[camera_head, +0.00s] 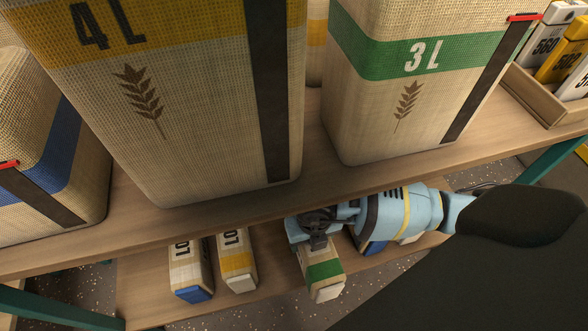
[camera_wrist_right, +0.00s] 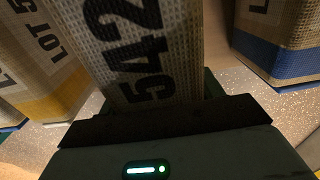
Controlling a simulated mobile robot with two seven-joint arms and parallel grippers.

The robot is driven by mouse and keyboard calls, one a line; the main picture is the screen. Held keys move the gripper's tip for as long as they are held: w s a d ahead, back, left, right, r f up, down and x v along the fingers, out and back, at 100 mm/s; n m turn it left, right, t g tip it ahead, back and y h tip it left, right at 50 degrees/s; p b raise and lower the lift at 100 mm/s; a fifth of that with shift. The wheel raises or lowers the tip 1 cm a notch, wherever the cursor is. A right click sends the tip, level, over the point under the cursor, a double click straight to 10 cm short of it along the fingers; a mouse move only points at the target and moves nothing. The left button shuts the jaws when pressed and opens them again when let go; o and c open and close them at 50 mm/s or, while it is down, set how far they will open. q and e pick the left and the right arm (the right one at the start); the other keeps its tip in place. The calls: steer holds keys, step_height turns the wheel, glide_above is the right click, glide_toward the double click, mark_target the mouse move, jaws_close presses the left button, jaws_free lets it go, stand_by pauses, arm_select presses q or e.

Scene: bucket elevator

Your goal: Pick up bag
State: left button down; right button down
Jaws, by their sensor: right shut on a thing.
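A small burlap bag with a green band (camera_head: 325,271) is at the front of the lower shelf. My right gripper (camera_head: 318,242) reaches in from the right under the upper shelf and is shut on the top end of this bag. In the right wrist view the bag (camera_wrist_right: 128,50) stands between the jaws and shows the printed number 542. I cannot tell whether the bag still touches the shelf. My left gripper is not in view.
On the lower shelf (camera_head: 140,290), a blue-banded bag (camera_head: 190,270) and a yellow-banded bag (camera_head: 236,262) stand left of the gripper. Another blue-banded bag (camera_head: 371,247) is partly hidden behind my arm. Large 4 L (camera_head: 190,120) and 3 L (camera_head: 400,100) bags stand on the upper shelf (camera_head: 315,190).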

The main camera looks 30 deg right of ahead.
mark_target(333, 253)
steer(key=s, duration=0.1)
steer(key=s+d+p, duration=0.1)
steer(key=s, duration=0.2)
steer(key=shift+s+d+r, duration=0.15)
steer(key=shift+d+r, duration=0.25)
steer(key=shift+s+d+p, duration=0.2)
steer(key=shift+s+p, duration=0.1)
steer(key=shift+s, duration=0.2)
